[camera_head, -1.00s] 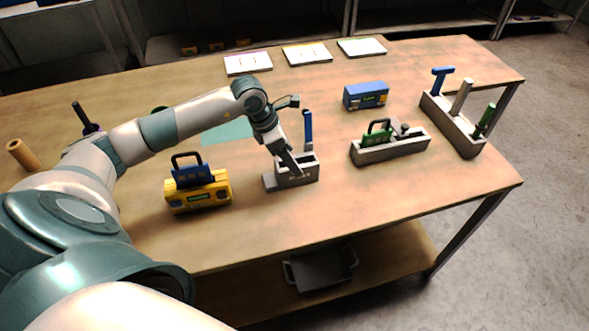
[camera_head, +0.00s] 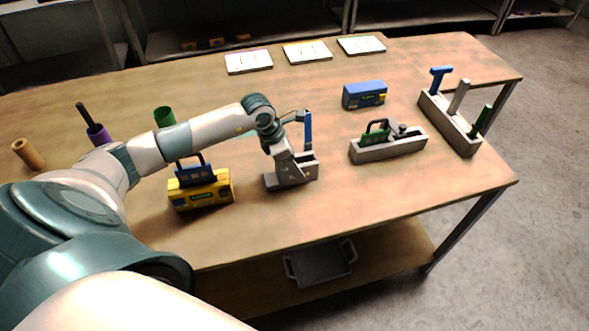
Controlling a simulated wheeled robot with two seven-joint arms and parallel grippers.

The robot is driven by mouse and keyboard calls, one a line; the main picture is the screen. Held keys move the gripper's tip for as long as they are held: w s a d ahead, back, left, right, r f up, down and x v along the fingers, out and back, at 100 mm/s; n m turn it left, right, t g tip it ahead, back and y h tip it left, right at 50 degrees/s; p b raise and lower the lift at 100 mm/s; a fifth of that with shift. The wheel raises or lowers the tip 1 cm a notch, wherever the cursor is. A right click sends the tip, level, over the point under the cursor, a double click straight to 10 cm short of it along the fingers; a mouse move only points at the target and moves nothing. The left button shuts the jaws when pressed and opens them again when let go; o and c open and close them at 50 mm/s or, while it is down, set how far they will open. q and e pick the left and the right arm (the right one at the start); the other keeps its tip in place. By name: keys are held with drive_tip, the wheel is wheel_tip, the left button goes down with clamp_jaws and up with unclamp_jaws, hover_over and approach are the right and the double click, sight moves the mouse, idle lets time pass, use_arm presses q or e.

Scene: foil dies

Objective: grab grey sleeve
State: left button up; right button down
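No grey sleeve can be made out for certain. A tan sleeve (camera_head: 28,154), a purple sleeve (camera_head: 98,134) with a dark rod in it and a green sleeve (camera_head: 164,116) stand at the left of the table. A grey post (camera_head: 459,96) stands in a grey rack at the right. My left gripper (camera_head: 290,171) points down at a grey block-like fixture (camera_head: 309,168) with a blue lever (camera_head: 308,131). Its fingers blend with the fixture, so their opening and any contact are unclear. My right gripper is out of view.
A yellow die box (camera_head: 203,194) with a blue handle stands left of the fixture. A grey tray with a green handle (camera_head: 376,138), a blue box (camera_head: 365,94) and the grey rack (camera_head: 444,116) stand to the right. White cards (camera_head: 307,52) lie behind. The front centre is clear.

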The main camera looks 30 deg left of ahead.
use_arm(q)
drive_tip(key=c, duration=0.9)
drive_tip(key=shift+r, duration=0.15)
drive_tip(key=shift+w+r+b, duration=0.1)
drive_tip(key=shift+r+b, duration=0.35)
drive_tip(key=shift+b, duration=0.05)
drive_tip(key=r+b, duration=0.1)
drive_tip(key=d+r+b, duration=0.1)
drive_tip(key=r, duration=0.1)
drive_tip(key=shift+r, duration=0.1)
drive_tip(key=d+r+b, duration=0.4)
drive_tip(key=d+r, duration=0.2)
drive_tip(key=d, duration=0.4)
drive_tip(key=shift+d+r, duration=0.35)
